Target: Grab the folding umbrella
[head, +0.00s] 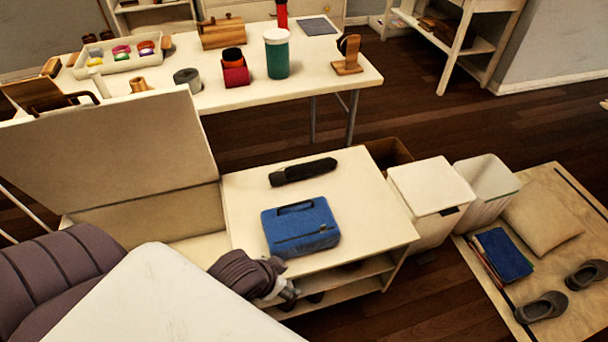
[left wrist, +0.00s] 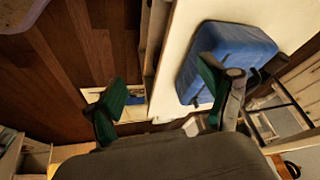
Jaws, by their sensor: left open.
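The folding umbrella (head: 303,171) is a slim black bundle lying flat on top of the low white cabinet (head: 362,205), behind a blue bag (head: 300,227). My left gripper (head: 285,291) is at the cabinet's front edge, in front of the bag and apart from the umbrella. In the left wrist view, the left gripper (left wrist: 160,98) has its green-padded fingers spread with nothing held between them. The blue bag (left wrist: 236,55) shows there beside and behind the right-hand finger; I cannot tell whether they touch. I cannot make out the umbrella in that view. My right gripper is not in view.
A raised panel (head: 110,140) stands left of the cabinet. A white bin (head: 430,195) stands at its right. Behind is a table (head: 330,75) with a green cup (head: 277,55) and other items. The cabinet top around the umbrella is clear apart from the bag.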

